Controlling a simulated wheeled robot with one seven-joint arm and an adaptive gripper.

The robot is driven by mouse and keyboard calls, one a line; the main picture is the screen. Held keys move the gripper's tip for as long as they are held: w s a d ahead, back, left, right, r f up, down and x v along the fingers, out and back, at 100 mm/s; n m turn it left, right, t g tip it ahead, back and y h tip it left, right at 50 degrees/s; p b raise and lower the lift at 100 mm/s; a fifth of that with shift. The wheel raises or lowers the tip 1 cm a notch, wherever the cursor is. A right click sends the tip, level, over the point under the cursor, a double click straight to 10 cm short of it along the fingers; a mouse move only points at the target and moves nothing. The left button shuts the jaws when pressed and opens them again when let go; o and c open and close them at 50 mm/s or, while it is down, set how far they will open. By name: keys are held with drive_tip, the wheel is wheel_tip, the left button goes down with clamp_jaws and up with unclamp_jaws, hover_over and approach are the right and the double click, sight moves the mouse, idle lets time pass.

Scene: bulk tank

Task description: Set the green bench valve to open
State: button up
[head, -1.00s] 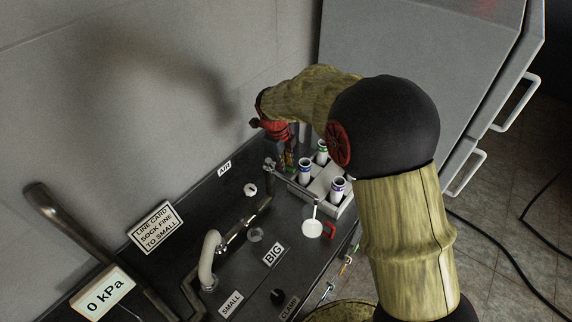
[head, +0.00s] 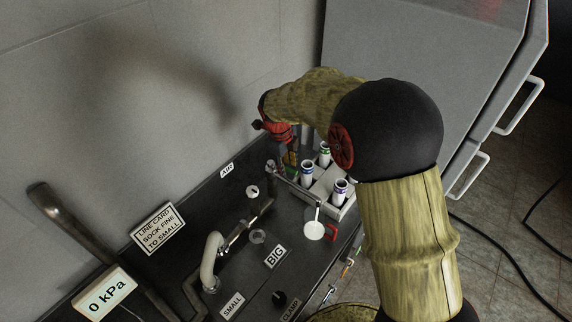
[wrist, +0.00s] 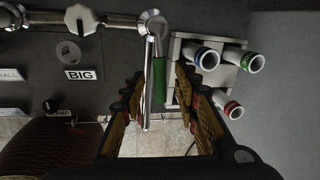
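The green bench valve's lever handle (wrist: 159,80) shows in the wrist view. It hangs down from a metal joint at the right end of a pipe (wrist: 110,19). My gripper (wrist: 158,76) is open, with one finger on each side of the green handle; I see gaps, so it does not grip it. In the head view my gripper (head: 287,155) points down at the back of the bench, beside the pipe end, and largely hides the green handle.
A white cup (head: 314,230) sits in front. The pipework (head: 236,237), BIG sign (head: 275,257) and AIR sign (head: 227,170) lie left. A wall rises behind.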

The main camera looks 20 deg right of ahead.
drive_tip(key=shift+r, duration=0.15)
wheel_tip(320, 180, up, 12)
drive_tip(key=s+a, duration=0.1)
drive_tip(key=shift+s+a+f, duration=0.25)
drive_tip(key=shift+a, duration=0.15)
idle(0.3)
